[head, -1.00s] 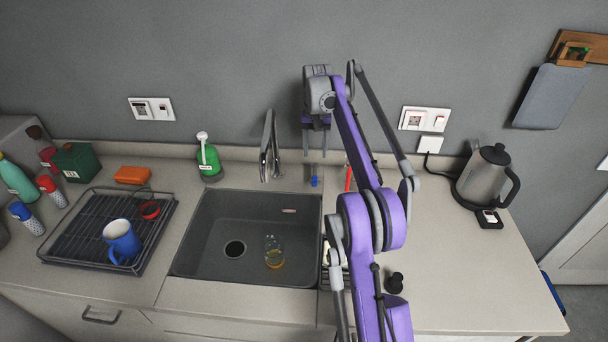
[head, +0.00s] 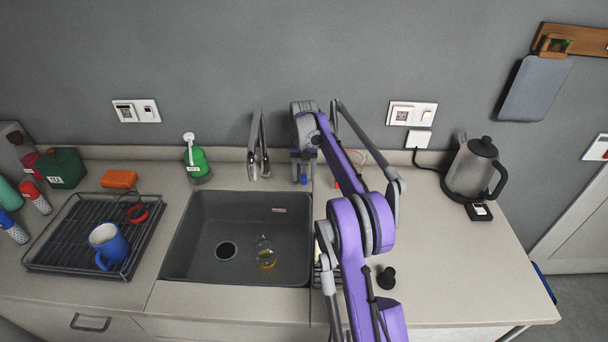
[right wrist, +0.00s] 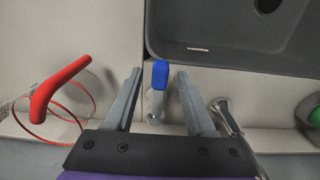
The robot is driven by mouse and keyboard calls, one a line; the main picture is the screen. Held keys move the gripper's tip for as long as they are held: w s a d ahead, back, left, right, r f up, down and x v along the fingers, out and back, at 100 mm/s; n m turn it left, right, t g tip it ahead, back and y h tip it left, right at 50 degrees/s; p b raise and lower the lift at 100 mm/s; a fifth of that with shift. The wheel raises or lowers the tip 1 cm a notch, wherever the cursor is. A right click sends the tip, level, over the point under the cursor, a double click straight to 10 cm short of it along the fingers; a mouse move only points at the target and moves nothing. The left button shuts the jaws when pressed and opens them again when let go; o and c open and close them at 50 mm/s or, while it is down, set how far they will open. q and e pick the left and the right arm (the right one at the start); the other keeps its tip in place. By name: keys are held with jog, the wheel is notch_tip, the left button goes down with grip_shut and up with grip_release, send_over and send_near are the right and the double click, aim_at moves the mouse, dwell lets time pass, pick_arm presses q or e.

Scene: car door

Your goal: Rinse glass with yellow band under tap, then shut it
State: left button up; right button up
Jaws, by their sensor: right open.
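The glass with the yellow band (head: 265,252) is in the dark sink (head: 200,225), right of the drain. The grey tap (head: 257,150) rises behind the sink; part of it also shows in the right wrist view (right wrist: 226,116). A small blue-tipped lever (right wrist: 160,75) stands to the tap's right. My right gripper (head: 303,168) is above the counter behind the sink's right corner. In the right wrist view its jaws (right wrist: 159,88) are open, one finger on each side of the blue lever, with gaps visible. My left gripper is out of view.
A black rack (head: 75,245) with a blue mug (head: 107,246) stands left of the sink. A green bottle (head: 196,160) is left of the tap. A red handle (right wrist: 62,82) with a thin loop lies beside my right gripper. A kettle (head: 473,170) stands on the right.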

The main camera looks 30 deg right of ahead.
grip_shut()
dwell(1.4)
